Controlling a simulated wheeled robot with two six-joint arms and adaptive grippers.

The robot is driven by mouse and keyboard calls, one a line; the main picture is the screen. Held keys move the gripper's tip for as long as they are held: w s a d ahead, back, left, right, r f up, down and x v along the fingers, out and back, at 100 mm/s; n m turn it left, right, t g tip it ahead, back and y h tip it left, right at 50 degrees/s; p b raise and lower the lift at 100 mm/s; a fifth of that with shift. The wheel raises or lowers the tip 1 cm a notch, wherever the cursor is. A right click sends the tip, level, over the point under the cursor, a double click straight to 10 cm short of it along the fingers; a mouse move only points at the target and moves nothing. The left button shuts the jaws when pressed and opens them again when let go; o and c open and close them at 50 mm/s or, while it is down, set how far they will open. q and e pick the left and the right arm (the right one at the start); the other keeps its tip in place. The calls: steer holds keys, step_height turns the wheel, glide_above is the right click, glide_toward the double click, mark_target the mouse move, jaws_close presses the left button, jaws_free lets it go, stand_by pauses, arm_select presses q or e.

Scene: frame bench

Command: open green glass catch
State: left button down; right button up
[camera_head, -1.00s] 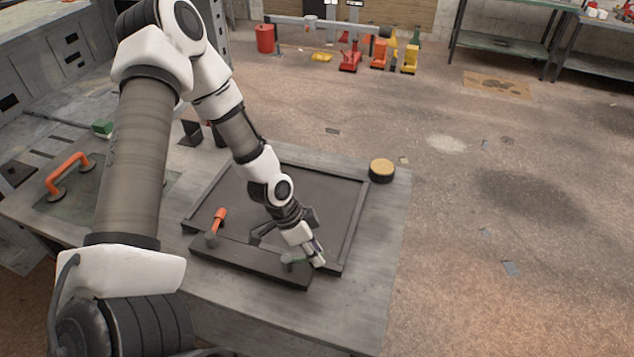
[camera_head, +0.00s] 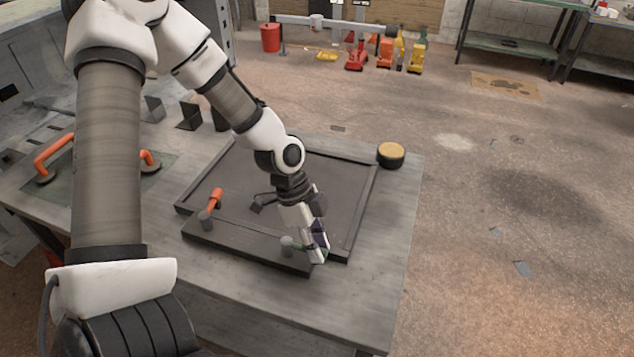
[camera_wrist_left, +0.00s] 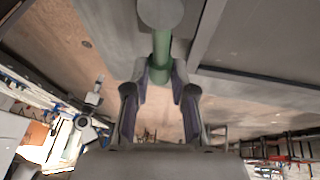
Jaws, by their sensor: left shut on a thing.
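The green catch (camera_head: 298,246) sits near the right end of the dark front rail of the frame on the bench. Its round grey pivot (camera_wrist_left: 161,12) and green lever (camera_wrist_left: 161,48) show in the left wrist view. The lever points right and slightly toward the near side in the head view. My left gripper (camera_head: 318,252) is shut on the lever's free end, with a finger on each side in the wrist view (camera_wrist_left: 160,78). The fingers partly hide the lever in the head view. My right gripper is not in view.
An orange catch (camera_head: 215,198) stands up-slanted near the rail's left end. The dark frame (camera_head: 366,208) lies on the grey bench (camera_head: 385,260). A black-and-yellow round object (camera_head: 391,154) sits at the bench's far right corner. An orange-handled glass lifter (camera_head: 50,156) lies left.

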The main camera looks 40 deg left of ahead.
arm_select(q)
steer(key=shift+s, duration=0.1)
steer(key=c, duration=1.2)
jaws_free()
steer(key=shift+f, duration=0.1)
steer(key=shift+c, duration=0.2)
steer(key=shift+o, duration=1.4)
steer(key=shift+d, duration=0.15)
steer(key=v, duration=1.2)
